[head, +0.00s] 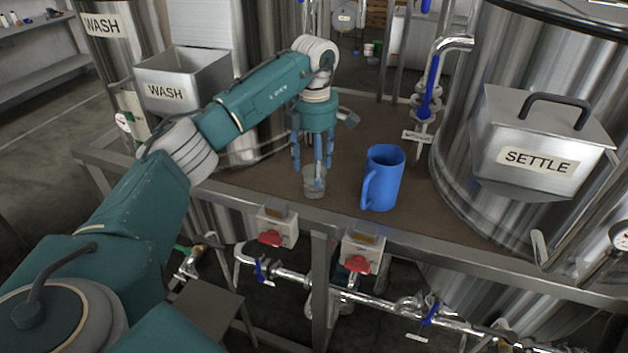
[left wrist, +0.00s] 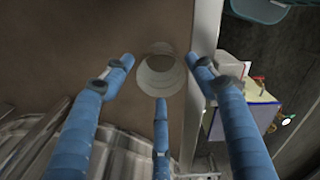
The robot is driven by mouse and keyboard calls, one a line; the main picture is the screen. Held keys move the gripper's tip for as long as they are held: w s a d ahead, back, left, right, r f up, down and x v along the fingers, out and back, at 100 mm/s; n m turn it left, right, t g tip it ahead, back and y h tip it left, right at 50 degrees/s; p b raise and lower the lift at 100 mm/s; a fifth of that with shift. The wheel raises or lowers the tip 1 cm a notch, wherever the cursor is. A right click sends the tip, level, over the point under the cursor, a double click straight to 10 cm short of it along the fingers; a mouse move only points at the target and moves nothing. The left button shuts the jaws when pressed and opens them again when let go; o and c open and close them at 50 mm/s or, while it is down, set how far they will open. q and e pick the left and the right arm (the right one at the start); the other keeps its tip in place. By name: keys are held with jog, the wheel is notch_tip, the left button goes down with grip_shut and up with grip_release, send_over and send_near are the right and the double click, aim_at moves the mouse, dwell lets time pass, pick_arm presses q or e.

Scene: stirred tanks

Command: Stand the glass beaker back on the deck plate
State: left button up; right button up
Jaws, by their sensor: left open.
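The clear glass beaker (head: 314,184) stands upright on the brown deck plate (head: 262,183), close to the plate's front edge. In the left wrist view the beaker (left wrist: 160,74) shows from above as a pale round rim, between the fingertips. My left gripper (head: 314,168) points down over the beaker with its three blue fingers spread open. In the left wrist view the left gripper (left wrist: 161,78) has fingertips left, right and below the beaker; I cannot tell whether any finger touches the glass. My right gripper is not in view.
A blue mug (head: 383,178) stands on the deck just right of the beaker. A steel box marked SETTLE (head: 540,145) and its tank are at the right. A WASH box (head: 180,80) is at the left. Red-handled switches (head: 272,238) sit below the front rail.

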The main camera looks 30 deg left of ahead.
pick_arm(q)
notch_tip(320, 180, up, 8)
jog(key=b, duration=0.1)
jog(key=shift+b, duration=0.3)
jog(key=shift+f, duration=0.15)
